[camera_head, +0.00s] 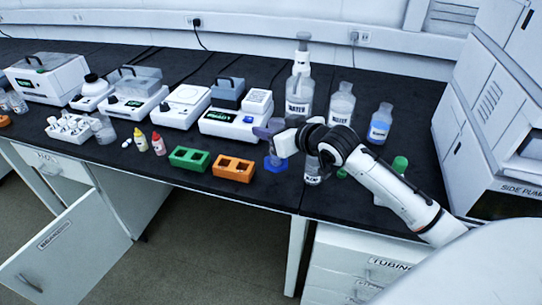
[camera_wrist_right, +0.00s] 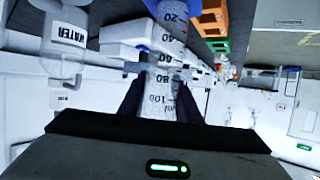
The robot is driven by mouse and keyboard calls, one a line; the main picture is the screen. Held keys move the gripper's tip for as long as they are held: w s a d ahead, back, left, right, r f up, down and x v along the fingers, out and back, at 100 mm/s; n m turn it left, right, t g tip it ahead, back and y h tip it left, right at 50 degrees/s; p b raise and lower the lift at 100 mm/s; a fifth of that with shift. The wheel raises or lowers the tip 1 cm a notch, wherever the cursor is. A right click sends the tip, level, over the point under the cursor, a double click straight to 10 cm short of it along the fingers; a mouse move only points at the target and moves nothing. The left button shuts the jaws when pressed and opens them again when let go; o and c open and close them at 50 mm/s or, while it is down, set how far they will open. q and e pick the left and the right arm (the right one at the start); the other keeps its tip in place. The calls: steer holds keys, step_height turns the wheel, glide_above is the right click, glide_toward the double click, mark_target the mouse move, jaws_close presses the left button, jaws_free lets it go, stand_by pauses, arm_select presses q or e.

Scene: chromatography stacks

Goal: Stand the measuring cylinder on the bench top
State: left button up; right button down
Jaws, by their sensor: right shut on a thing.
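The measuring cylinder is clear with black graduation marks and a blue foot (camera_head: 276,163). In the right wrist view the cylinder (camera_wrist_right: 166,58) runs between the dark fingers, its 20 mark near the blue foot and its 100 mark nearest the palm. My right gripper (camera_head: 276,132) is shut on the cylinder's upper part and partly hides it in the head view. The cylinder looks about upright over the bench top (camera_head: 335,197) near its front edge. I cannot tell whether its foot touches the bench. My left gripper is not in view.
An orange rack (camera_head: 234,169) and a green rack (camera_head: 189,159) lie left of the cylinder. A labelled bottle (camera_head: 312,170) stands close on its right, partly behind my arm. A tall water bottle (camera_head: 299,88) and a blue-liquid bottle (camera_head: 380,124) stand behind.

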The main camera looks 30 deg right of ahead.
steer(key=shift+f, duration=2.9)
steer(key=shift+f, duration=0.15)
steer(key=c, duration=1.3)
jaws_free()
steer(key=shift+s, duration=0.15)
steer(key=v, duration=1.1)
steer(key=shift+s+r, duration=0.3)
steer(key=shift+s, duration=0.05)
